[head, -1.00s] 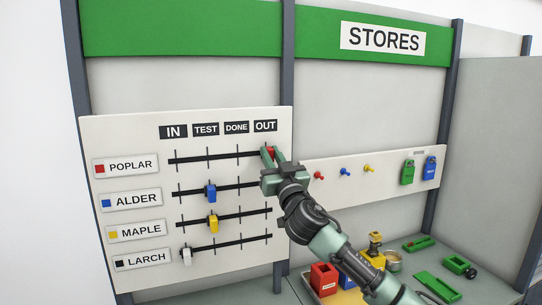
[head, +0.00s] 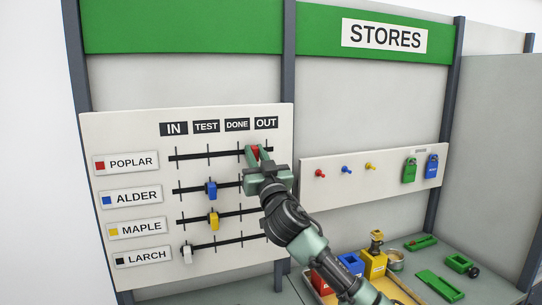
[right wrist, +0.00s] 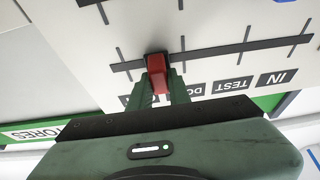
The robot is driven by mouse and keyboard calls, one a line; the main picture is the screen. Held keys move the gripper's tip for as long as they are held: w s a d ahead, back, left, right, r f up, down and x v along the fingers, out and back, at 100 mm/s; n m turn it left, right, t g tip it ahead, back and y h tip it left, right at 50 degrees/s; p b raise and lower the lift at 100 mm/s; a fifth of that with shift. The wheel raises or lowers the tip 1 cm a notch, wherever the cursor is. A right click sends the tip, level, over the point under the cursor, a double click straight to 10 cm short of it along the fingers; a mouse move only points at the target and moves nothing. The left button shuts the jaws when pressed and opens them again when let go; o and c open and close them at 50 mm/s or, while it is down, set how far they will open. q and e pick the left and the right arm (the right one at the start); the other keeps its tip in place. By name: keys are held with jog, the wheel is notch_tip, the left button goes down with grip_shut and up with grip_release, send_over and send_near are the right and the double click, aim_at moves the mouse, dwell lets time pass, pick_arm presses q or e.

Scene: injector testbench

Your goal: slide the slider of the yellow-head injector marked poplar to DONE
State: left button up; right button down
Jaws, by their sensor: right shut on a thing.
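The board (head: 140,275) has several slider rows under the headings IN, TEST, DONE (head: 237,125) and OUT (head: 266,123). The top row is marked POPLAR (head: 127,163) with a red square; its slider (head: 255,152) is red. My right gripper (head: 255,153) is shut on this slider, which sits between the DONE and OUT ticks. The right wrist view, with the board upside down, also shows the red slider (right wrist: 157,72) between the fingers on the dark rail (right wrist: 215,55). My left gripper is not in view.
Blue ALDER (head: 211,190), yellow MAPLE (head: 214,221) and white LARCH (head: 187,255) sliders sit below.

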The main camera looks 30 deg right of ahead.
jog(key=a, duration=0.2)
jog(key=w+a, duration=0.1)
jog(key=shift+a, duration=0.4)
jog(key=shift+s+d, duration=0.1)
jog(key=shift+d, duration=0.15)
jog(key=c, duration=1.3)
grip_release()
